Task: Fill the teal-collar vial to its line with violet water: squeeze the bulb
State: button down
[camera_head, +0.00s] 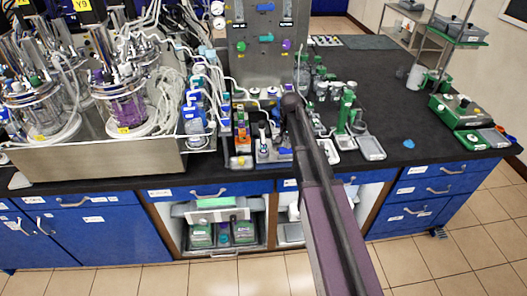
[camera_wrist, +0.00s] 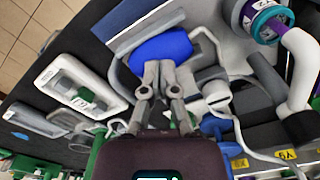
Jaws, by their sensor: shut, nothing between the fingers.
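In the wrist view my gripper (camera_wrist: 159,72) is shut and empty. Its fingertips are at the lower edge of a rounded blue piece (camera_wrist: 160,46), which may be the bulb; I cannot tell whether they touch. A cylinder with a teal and purple ring (camera_wrist: 264,22) and a white label is at the upper right; I cannot tell whether it is the teal-collar vial. In the head view my arm reaches over the bench's front edge and hides the fingertips. A glass vessel with violet contents (camera_head: 124,108) stands at the left. The vial's line and water level are not visible.
Pale tubing (camera_wrist: 228,95) curves close to the right of my fingers. A white tray (camera_wrist: 82,88) lies to their left. In the head view a steel panel (camera_head: 260,62) stands behind, and a green stand (camera_head: 345,108) is right of my arm. The dark bench (camera_head: 400,100) is mostly clear farther right.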

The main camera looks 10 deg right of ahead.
jog(key=shift+f+b, duration=0.35)
jog(key=shift+f, duration=0.05)
jog(key=shift+r, duration=0.15)
jog(key=shift+r+p, duration=1.85)
jog(key=shift+p, duration=0.15)
jog(key=shift+f+b, duration=0.35)
jog(key=shift+f, duration=0.05)
jog(key=shift+f+b, duration=1.45)
jog(key=shift+b, duration=0.05)
dwell(2.0)
jog(key=shift+r+p, duration=1.85)
